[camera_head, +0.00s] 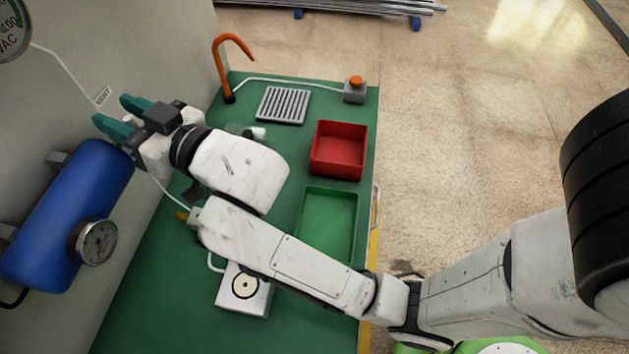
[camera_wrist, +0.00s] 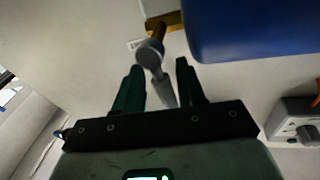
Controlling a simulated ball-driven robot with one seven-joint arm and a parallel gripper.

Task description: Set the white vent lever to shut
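The white vent lever (camera_wrist: 163,88) shows in the wrist view as a pale handle with a round hub, on a brass fitting (camera_wrist: 163,24) at the wall. The handle reaches down between the two dark green fingers of my gripper (camera_wrist: 160,68). The fingers are apart, with a gap visible on each side of the handle. In the head view my gripper (camera_head: 110,109) is at the wall, beside the VENT label (camera_head: 103,96) and above the blue tank (camera_head: 70,215). A small label (camera_wrist: 133,44) sits beside the fitting in the wrist view.
The blue tank (camera_wrist: 255,30) is close to the right finger. A gauge (camera_head: 95,241) sticks out from it. The green bench (camera_head: 150,310) holds a red bin (camera_head: 339,150), a green tray (camera_head: 327,222), a grate (camera_head: 283,105), an orange hook (camera_head: 229,70) and a button box (camera_head: 355,91).

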